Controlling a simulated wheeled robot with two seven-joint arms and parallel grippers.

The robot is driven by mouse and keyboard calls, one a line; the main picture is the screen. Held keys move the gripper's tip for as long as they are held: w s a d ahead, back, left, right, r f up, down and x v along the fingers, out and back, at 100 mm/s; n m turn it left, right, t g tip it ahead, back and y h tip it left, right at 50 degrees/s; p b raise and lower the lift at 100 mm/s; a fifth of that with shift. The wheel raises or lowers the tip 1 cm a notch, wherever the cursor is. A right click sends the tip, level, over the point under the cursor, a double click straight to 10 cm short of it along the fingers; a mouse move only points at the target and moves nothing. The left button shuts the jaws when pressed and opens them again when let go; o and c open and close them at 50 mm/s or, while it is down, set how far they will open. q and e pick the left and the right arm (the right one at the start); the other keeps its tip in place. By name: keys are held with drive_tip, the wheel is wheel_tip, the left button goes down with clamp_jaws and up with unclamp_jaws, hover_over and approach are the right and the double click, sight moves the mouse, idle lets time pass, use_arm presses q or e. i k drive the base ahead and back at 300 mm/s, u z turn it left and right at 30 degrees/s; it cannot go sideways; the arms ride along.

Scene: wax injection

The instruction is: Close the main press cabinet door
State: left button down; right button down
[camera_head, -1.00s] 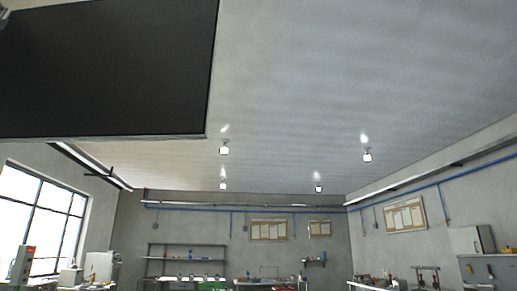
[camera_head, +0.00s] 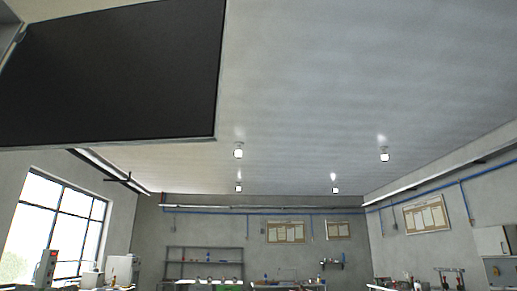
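A large flat dark panel with a thin light rim (camera_head: 115,80) fills the upper left of the head view, close to me and above eye level. It looks like the press cabinet door, standing open; a bit of pale frame with a hinge-like part shows at its left edge. The rest of the cabinet is out of view. Neither of my grippers shows, so I cannot tell where they are relative to the panel.
The view tilts up to the ceiling and far walls. A shelf unit (camera_head: 204,262) stands at the back wall, a window (camera_head: 58,225) at the left. Benches with equipment line the bottom. A grey wall cabinet (camera_head: 492,241) is at the right. The floor is hidden.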

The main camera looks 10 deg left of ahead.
sight(151, 72)
drive_tip(key=z, duration=0.1)
drive_tip(key=i, duration=1.3)
drive_tip(key=u, duration=0.15)
